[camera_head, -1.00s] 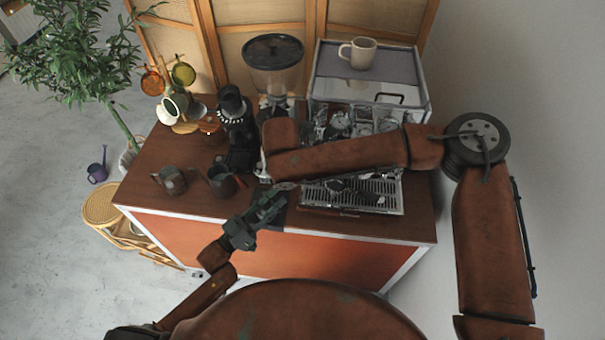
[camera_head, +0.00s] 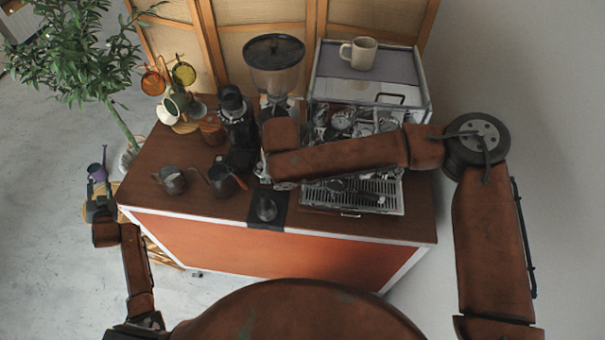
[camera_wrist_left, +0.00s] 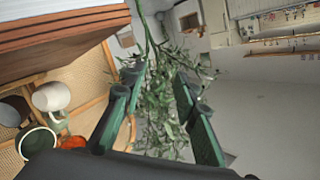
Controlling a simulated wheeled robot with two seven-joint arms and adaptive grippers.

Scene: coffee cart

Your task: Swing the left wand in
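The espresso machine (camera_head: 392,88) stands at the back right of the cart. My right forearm crosses in front of it and covers much of its front, so I cannot make out the left wand. My left gripper (camera_head: 97,190) is off the cart's left side, far from the machine. In the left wrist view its two fingers (camera_wrist_left: 163,88) are apart with nothing between them, only a plant behind. My right gripper is hidden below its forearm.
The cart top (camera_head: 160,150) carries a grinder (camera_head: 274,75), metal pitchers (camera_head: 172,181), a black tamping mat (camera_head: 282,214) and cups. A mug (camera_head: 359,53) sits on the machine. A potted plant (camera_head: 70,60) stands left of the cart.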

